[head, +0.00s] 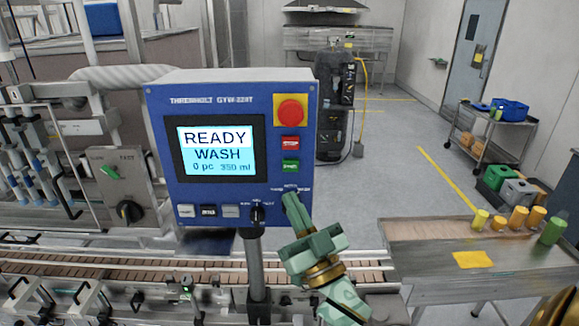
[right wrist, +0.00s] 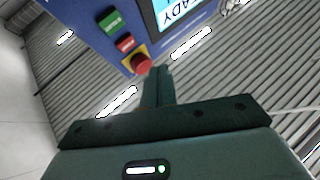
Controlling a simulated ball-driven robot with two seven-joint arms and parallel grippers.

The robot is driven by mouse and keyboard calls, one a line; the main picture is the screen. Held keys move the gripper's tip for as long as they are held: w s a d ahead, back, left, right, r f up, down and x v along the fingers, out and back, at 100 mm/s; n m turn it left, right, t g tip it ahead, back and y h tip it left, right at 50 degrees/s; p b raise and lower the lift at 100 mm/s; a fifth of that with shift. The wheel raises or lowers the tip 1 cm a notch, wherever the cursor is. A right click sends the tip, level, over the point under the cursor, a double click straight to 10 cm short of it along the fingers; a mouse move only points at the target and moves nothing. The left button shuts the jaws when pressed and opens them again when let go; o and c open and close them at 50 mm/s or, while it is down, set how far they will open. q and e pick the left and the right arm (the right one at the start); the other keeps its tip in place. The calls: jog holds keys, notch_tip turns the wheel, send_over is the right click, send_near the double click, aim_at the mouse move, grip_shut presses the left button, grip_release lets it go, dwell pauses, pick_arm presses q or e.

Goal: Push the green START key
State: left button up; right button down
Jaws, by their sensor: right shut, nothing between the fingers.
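The green START key (head: 290,166) is on the right side of the blue control panel (head: 160,130), below the red STOP key (head: 290,143). The green key also shows at the upper left of the right wrist view (right wrist: 111,21). My right gripper (head: 291,197) is shut and empty, its tips just below the green key in the head view. Whether the tips touch the panel I cannot tell. In the right wrist view the shut fingers (right wrist: 158,76) appear near the red emergency knob (right wrist: 141,64). The panel screen (head: 216,149) reads READY, WASH, 0 pc, 350 ml. My left gripper is not in view.
The red emergency knob (head: 290,110) on its yellow plate sits above the STOP key. A black selector knob (head: 257,213) and several small keys line the panel's lower edge. A conveyor (head: 100,268) runs below. A side table (head: 425,255) stands at the right.

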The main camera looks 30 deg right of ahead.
jog(key=b, duration=0.1)
send_near(285, 161)
notch_tip(285, 161, up, 3)
jog(key=w+a, duration=0.2)
jog(key=shift+w+d+r, duration=0.25)
jog(key=shift+w+d, duration=0.4)
jog(key=shift+w, duration=0.15)
dwell(1.3)
jog(key=shift+w+d, duration=0.2)
jog(key=shift+w, duration=0.15)
jog(key=shift+w+d, duration=0.2)
jog(key=shift+w, duration=0.1)
dwell(0.8)
jog(key=shift+s, duration=0.1)
jog(key=shift+s+a+p, duration=0.35)
jog(key=shift+s+a, duration=0.05)
jog(key=shift+s, duration=0.2)
